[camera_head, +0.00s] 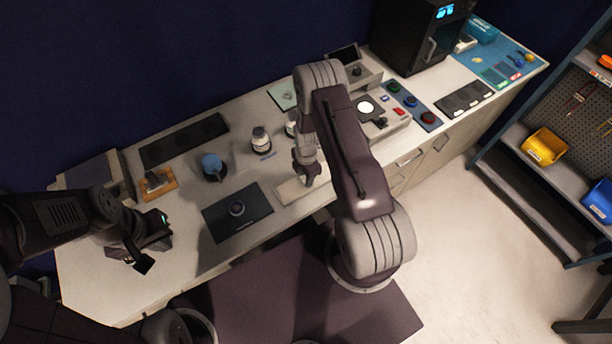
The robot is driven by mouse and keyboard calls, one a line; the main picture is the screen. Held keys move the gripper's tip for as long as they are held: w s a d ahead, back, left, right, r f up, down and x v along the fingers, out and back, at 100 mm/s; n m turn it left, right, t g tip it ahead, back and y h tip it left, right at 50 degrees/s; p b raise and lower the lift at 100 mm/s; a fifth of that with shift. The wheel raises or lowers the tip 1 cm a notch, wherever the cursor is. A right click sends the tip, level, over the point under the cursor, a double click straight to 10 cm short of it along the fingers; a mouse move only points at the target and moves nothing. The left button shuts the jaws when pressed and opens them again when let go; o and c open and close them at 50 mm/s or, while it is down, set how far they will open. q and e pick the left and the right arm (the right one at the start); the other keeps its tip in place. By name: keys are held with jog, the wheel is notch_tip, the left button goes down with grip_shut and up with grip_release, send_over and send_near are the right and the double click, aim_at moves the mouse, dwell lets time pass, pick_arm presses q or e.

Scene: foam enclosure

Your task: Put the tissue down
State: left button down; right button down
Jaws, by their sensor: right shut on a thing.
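My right gripper (310,180) is low over the front of the bench, beside a pale flat board (289,191). It is shut on the tissue, of which at most a small pale bit shows between the fingers; the arm and fingers hide the rest. I cannot tell whether the tissue touches the board. My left gripper (146,258) hangs over the left end of the bench, away from the objects; its jaw opening is unclear.
On the bench (190,258) are a dark mat with a round piece (237,209), a blue cup (212,165), a white jar (261,140), an orange-based holder (158,182) and a black slotted tray (184,139). A button panel (411,103) stands right. The front left bench is clear.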

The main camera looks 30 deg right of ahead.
jog(key=shift+f, duration=0.15)
jog(key=c, duration=1.3)
grip_release()
jog(key=shift+s, duration=0.1)
